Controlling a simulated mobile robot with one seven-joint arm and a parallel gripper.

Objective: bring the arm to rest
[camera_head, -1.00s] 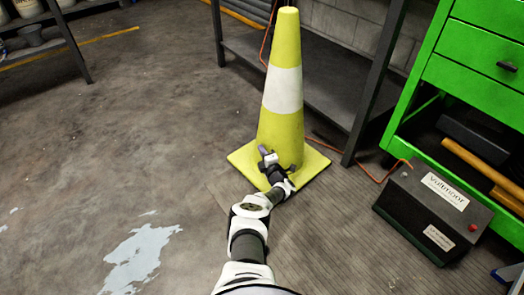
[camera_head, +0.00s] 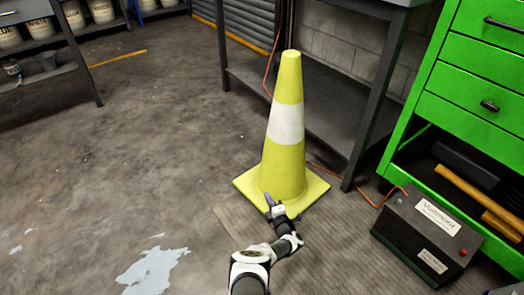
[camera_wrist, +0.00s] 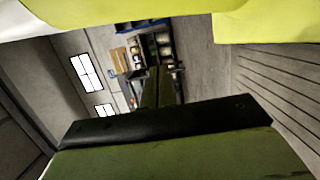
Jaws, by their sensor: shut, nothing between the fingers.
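My gripper (camera_head: 274,206) is at the end of my arm, low in the middle of the head view, in front of the base of a yellow cone with a white band (camera_head: 283,165). Its fingers are shut with nothing between them. I cannot tell whether it touches the cone. In the wrist view the closed fingers (camera_wrist: 158,88) point towards a far shelf, and yellow surfaces (camera_wrist: 265,22) fill the top edge close by.
A dark battery box (camera_head: 430,233) with an orange cable stands on the floor at right, by a green drawer cabinet (camera_head: 480,60). A grey workbench (camera_head: 340,110) stands behind the cone. Shelves with buckets (camera_head: 50,40) are at upper left. The left floor is open.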

